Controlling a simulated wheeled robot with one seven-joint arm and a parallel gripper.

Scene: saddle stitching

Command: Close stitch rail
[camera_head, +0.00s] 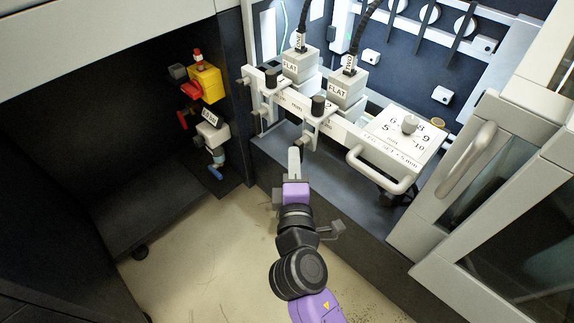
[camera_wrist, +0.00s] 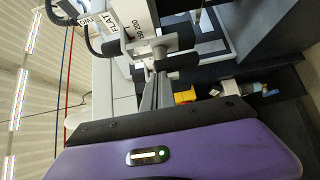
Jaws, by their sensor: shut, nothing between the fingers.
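The stitch rail (camera_head: 336,127) is a pale horizontal bar inside the open machine bay. It carries two grey stitch heads labelled FLAT, a left one (camera_head: 299,66) and a right one (camera_head: 346,89). My gripper (camera_head: 294,152) is shut and empty, just in front of and below the rail by the middle bracket. In the wrist view my fingers (camera_wrist: 156,92) point at a bracket with a dark roller or knob (camera_wrist: 178,60). I cannot tell whether they touch it.
A dial box (camera_head: 400,135) with a curved handle (camera_head: 382,172) stands at the rail's right end. An open door with a long handle (camera_head: 467,160) is at the right. A yellow switch box with a red lever (camera_head: 204,83) and a valve (camera_head: 212,135) are on the left panel. The floor (camera_head: 200,260) in front is clear.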

